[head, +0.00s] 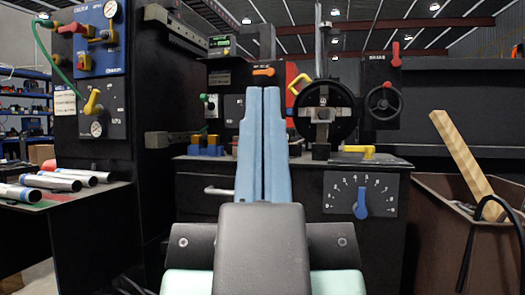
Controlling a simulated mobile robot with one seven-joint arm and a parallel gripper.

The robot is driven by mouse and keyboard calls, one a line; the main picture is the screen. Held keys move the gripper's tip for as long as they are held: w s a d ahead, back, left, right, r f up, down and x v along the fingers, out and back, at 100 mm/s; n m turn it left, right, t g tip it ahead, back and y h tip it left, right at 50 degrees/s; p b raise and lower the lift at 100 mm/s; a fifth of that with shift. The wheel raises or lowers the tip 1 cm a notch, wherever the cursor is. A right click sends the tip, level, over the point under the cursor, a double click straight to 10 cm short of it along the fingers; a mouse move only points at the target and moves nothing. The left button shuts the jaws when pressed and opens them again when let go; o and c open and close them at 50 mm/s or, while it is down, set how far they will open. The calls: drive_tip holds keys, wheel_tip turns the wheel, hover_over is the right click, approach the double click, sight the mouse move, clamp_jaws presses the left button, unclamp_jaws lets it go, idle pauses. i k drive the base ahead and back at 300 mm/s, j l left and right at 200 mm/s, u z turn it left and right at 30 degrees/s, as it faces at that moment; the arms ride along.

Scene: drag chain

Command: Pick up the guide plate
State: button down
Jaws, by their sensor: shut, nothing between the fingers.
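My gripper (264,92) is in the middle of the head view. Its two long light-blue fingers point away from me, side by side and shut, with nothing between them. They hide part of the black machine bench (188,187) behind them. I cannot make out which thing is the guide plate; no part in view is clearly one. A small blue block with yellow pieces (206,146) sits on the bench to the left of the fingers. A yellow-handled piece (356,150) lies on the bench to the right. My gripper's distance to either is unclear.
A tall black cabinet (155,110) with gauges and a green hose stands left. Metal tubes (62,180) lie on a table at far left. A brown bin (450,240) with a wooden board (465,150) and black cable stands right.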

sight(323, 103)
drive_tip(key=i+l+u, duration=0.5)
drive_tip(key=i+l, duration=1)
